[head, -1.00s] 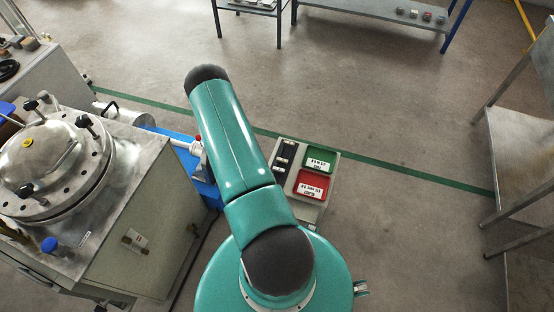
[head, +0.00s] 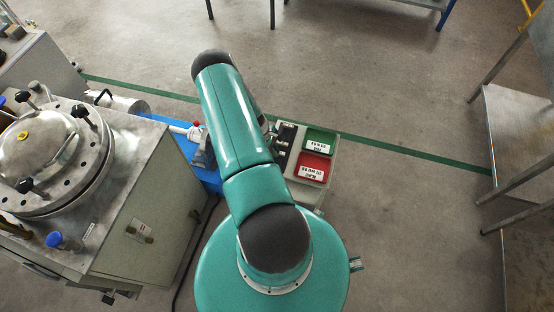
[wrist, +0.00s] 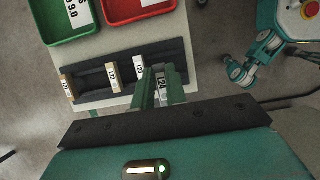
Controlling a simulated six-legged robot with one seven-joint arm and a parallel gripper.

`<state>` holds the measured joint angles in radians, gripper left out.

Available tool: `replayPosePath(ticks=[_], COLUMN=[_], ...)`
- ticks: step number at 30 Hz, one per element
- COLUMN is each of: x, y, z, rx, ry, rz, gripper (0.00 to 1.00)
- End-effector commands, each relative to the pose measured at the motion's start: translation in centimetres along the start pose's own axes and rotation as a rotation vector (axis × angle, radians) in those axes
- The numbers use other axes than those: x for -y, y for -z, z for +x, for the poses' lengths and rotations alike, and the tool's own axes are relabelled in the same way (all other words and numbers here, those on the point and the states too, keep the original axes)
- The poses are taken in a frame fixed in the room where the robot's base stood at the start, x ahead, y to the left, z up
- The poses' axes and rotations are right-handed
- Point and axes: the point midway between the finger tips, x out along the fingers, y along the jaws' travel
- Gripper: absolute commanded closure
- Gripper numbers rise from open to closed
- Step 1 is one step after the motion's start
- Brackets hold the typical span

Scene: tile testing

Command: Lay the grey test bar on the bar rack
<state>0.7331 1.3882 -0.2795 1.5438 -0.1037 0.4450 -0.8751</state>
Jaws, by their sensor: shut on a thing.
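The grey test bar (wrist: 162,88), with a white label, sits between the two teal fingers of my gripper (wrist: 161,86) in the wrist view. My gripper is shut on it. The bar rack (wrist: 92,82) is a dark slotted holder on a pale surface, and the held bar is at its right end. I cannot tell whether the bar touches the rack. Other labelled bars stand in the rack to the left. In the head view the rack (head: 286,142) shows just right of my arm, which hides the gripper and the held bar.
A green tray (wrist: 67,18) and a red tray (wrist: 137,7) lie beside the rack. In the head view, a metal vessel on a cabinet (head: 150,215) stands at left, with a blue surface (head: 205,178) between it and my arm. A metal table (head: 515,130) stands at right. Open floor lies beyond.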

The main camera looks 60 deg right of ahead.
Motion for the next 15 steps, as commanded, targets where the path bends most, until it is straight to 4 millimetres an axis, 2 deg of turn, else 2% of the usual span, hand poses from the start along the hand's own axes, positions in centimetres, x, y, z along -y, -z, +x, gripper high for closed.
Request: replayPosePath(ticks=[3,9,15], x=[0.7,1.3,1.3], y=[-0.3,-0.4,0.7], z=[1.6,3.1,5.6], rx=[0.001,0.001,0.0], ry=[0.001,0.001,-0.001], rz=[0.0,0.0,0.0], gripper=[1.0,1.0,1.0])
